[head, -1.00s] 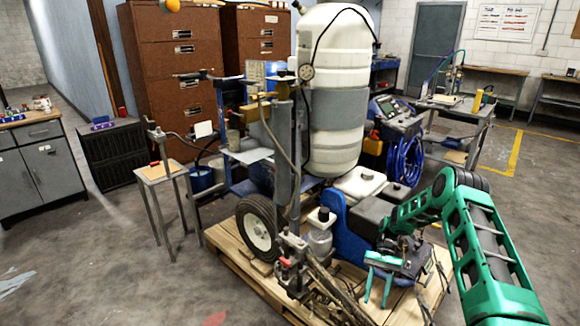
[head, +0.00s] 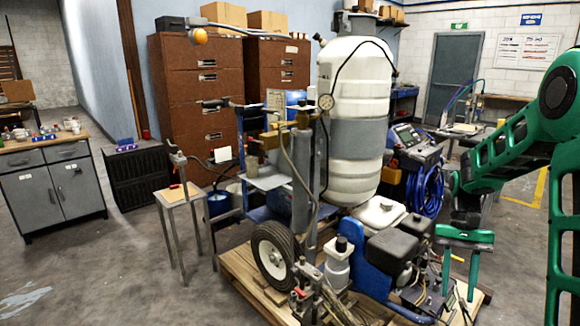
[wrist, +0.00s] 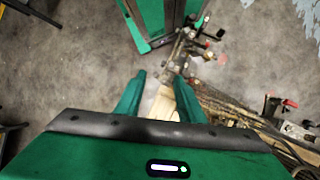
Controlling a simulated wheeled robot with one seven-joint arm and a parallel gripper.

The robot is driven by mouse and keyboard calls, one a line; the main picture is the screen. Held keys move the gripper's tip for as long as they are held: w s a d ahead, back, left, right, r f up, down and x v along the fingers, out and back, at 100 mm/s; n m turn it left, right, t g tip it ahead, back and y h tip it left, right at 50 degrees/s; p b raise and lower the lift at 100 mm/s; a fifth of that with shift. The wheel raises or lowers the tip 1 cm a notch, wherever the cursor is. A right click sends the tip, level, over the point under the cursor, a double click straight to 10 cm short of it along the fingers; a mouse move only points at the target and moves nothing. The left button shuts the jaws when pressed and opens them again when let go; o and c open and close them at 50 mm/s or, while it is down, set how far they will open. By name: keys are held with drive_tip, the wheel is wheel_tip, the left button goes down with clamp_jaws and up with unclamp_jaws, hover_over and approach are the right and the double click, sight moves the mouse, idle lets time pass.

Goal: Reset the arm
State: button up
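My green arm (head: 510,150) comes in from the right edge of the head view, bent high, with the forearm running down to the left. My gripper (head: 460,281) hangs fingers down at the right of the line striper (head: 355,180), in front of its dark engine block. Its two green fingers are apart with nothing between them. In the wrist view my gripper (wrist: 159,95) also shows its fingers spread, with a pale part and pallet wood seen below the gap. The striper, with a large white tank and a black wheel, stands on a wooden pallet (head: 240,275).
A small side table (head: 176,196) stands left of the striper. A grey cabinet (head: 55,185) is at far left, and brown drawer cabinets (head: 200,90) stand behind. A coiled blue hose (head: 427,190) hangs behind the engine. Open floor lies at front left.

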drive_tip(key=s+r+t+h, duration=0.1)
drive_tip(key=s+r, duration=0.3)
drive_tip(key=s, duration=0.2)
drive_tip(key=s+r+t, duration=0.1)
drive_tip(key=s+r, duration=0.4)
drive_tip(key=s, duration=0.2)
drive_tip(key=s+t, duration=0.3)
drive_tip(key=s, duration=0.9)
drive_tip(key=shift+a+f, duration=0.25)
drive_tip(key=shift+a, duration=0.05)
drive_tip(key=shift+w+f, duration=0.25)
drive_tip(key=shift+w, duration=0.4)
